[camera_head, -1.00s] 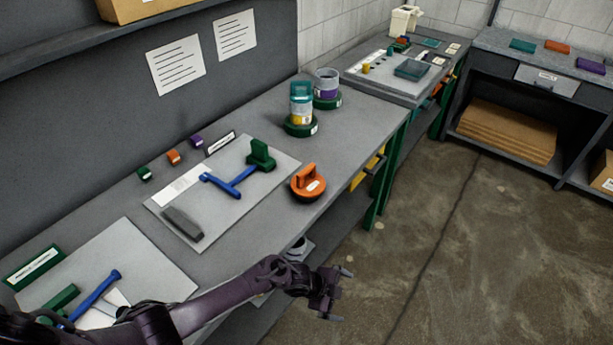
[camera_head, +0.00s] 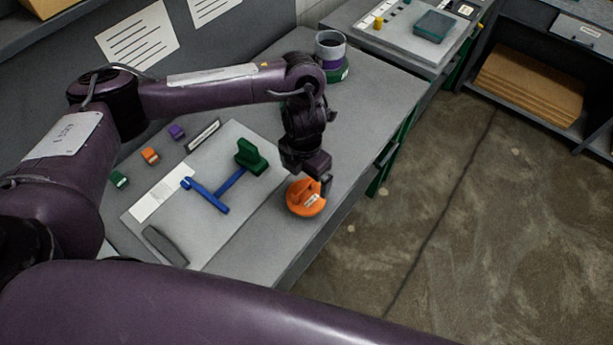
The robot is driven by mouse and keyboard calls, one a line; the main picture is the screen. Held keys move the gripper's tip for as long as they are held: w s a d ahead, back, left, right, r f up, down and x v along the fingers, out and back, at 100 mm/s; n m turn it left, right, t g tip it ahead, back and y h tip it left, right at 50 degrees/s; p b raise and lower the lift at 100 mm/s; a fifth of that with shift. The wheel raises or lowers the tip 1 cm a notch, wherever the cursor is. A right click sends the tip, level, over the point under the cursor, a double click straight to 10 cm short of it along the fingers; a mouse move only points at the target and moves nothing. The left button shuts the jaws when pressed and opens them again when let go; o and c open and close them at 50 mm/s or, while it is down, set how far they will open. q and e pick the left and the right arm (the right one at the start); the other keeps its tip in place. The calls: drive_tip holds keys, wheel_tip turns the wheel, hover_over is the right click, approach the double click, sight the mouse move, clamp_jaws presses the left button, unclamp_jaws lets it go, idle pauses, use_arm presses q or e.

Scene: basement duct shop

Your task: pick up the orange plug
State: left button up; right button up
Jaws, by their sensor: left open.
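The orange plug (camera_head: 302,206), a round disc with a raised handle and a small white label, sits on the grey workbench (camera_head: 262,232) near its front edge. My left gripper (camera_head: 313,184) points down directly over the plug, at the far right side of its handle. It is open, with one finger showing to the right of the handle. The gripper body hides part of the plug's top, and I cannot tell whether the fingers touch it. My right gripper is not in view.
A pale board left of the plug carries a green block (camera_head: 250,156), a blue T-shaped tool (camera_head: 210,195) and a dark grey bar (camera_head: 165,246). A purple-and-grey cylinder (camera_head: 331,50) stands behind. Open floor lies to the right of the bench edge.

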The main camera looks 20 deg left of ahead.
sight(306, 186)
use_arm(q)
wheel_tip(306, 186, down, 2)
drive_tip(key=shift+s, duration=0.1)
drive_tip(key=shift+s+d+f, duration=0.3)
drive_tip(key=shift+s+f, duration=0.4)
drive_tip(key=shift+f, duration=0.2)
drive_tip(key=shift+w+f, duration=0.25)
drive_tip(key=shift+f, duration=0.35)
drive_tip(key=shift+w+f, duration=0.2)
drive_tip(key=shift+f, duration=0.4)
drive_tip(key=shift+w+a+f, duration=0.1)
drive_tip(key=shift+f, duration=0.45)
drive_tip(key=shift+r, duration=0.1)
drive_tip(key=shift+c, duration=1)
drive_tip(key=c, duration=0.6)
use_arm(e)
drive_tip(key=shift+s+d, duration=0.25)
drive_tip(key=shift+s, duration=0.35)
